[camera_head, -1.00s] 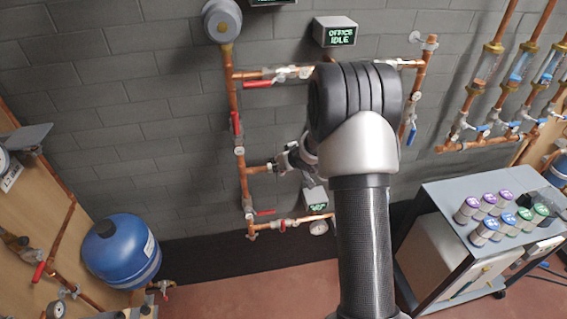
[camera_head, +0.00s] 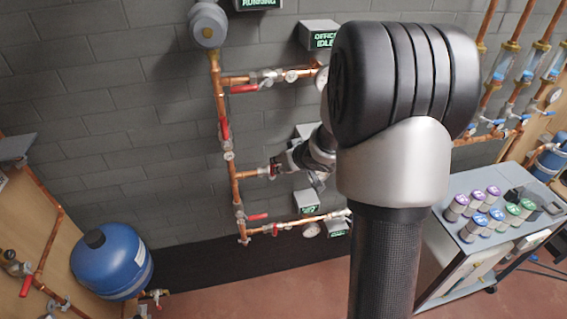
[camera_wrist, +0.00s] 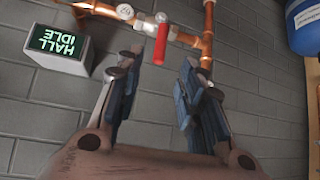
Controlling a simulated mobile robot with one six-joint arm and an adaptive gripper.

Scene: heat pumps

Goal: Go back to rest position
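My gripper (camera_wrist: 158,88) is open in the wrist view, with its two dark fingers apart and nothing between them. A red valve handle (camera_wrist: 162,40) on a copper pipe shows just beyond the fingertips, apart from them as far as I can see. In the head view my gripper (camera_head: 288,167) is small, near the middle branch of the copper pipework on the wall. My own arm covers much of the middle right there and hides part of the wall behind it.
A HALL IDLE display (camera_wrist: 58,50) sits left in the wrist view. The head view shows a blue tank (camera_head: 112,262) at lower left, a grey cart (camera_head: 457,222) with several coloured jars at right, and upright glass tubes (camera_head: 541,58) at upper right. Floor between is clear.

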